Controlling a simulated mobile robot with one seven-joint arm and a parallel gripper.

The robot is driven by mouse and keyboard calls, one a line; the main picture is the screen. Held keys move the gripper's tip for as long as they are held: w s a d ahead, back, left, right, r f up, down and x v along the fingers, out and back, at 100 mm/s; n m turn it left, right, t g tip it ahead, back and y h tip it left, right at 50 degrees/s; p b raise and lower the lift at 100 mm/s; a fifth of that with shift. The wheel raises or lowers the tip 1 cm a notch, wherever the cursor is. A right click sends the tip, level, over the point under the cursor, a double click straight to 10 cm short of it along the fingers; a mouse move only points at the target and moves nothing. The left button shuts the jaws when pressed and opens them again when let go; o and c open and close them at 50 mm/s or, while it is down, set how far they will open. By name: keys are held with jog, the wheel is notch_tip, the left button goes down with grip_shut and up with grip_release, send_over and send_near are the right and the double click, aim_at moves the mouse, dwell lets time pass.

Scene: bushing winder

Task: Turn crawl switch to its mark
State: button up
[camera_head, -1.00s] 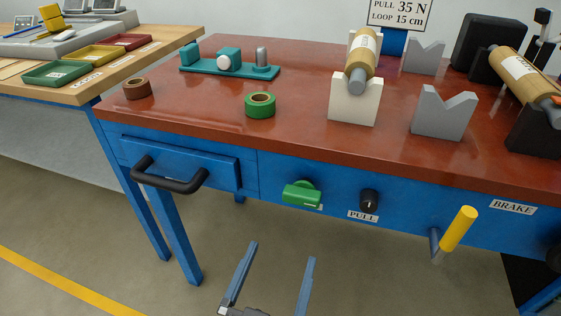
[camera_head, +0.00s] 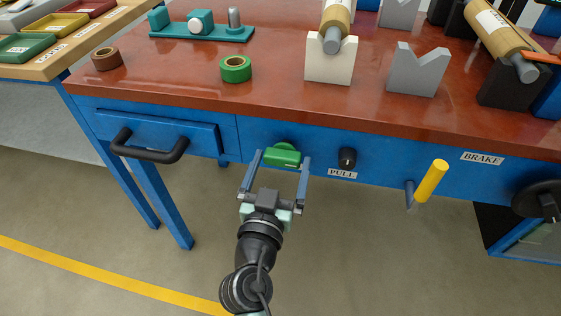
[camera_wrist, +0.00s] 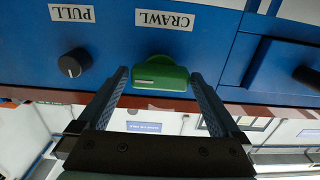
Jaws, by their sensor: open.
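The crawl switch is a green knob (camera_head: 282,155) on the blue front panel (camera_head: 225,135) of the bench. In the wrist view the green knob (camera_wrist: 161,74) sits beside a CRAWL label (camera_wrist: 165,20), and its grip bar lies crosswise with a pale line on it. My gripper (camera_head: 280,158) is open in front of the panel, with one finger on each side of the knob. In the wrist view my gripper (camera_wrist: 160,78) also has its fingers apart, with the knob between the tips. I see no clear contact. No separate target mark can be made out.
A black PULL knob (camera_head: 347,158) is right of the switch. Farther right are a yellow handle (camera_head: 431,180) and a black brake wheel (camera_head: 538,200). A drawer with a black handle (camera_head: 150,150) is to the left. The red benchtop (camera_head: 190,85) overhangs above.

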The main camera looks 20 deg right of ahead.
jog(key=shift+w, duration=0.1)
jog(key=c, duration=1.1)
jog(key=shift+n, duration=0.3)
jog(key=n, duration=0.3)
jog(key=shift+n, duration=0.3)
jog(key=n, duration=0.4)
jog(key=shift+n+p, duration=0.3)
jog(key=shift+p, duration=0.1)
jog(key=n+p, duration=0.1)
jog(key=n, duration=0.3)
jog(key=shift+n, duration=0.3)
jog(key=shift+n+p, duration=0.95)
jog(key=shift+n, duration=1.25)
jog(key=shift+f, duration=0.1)
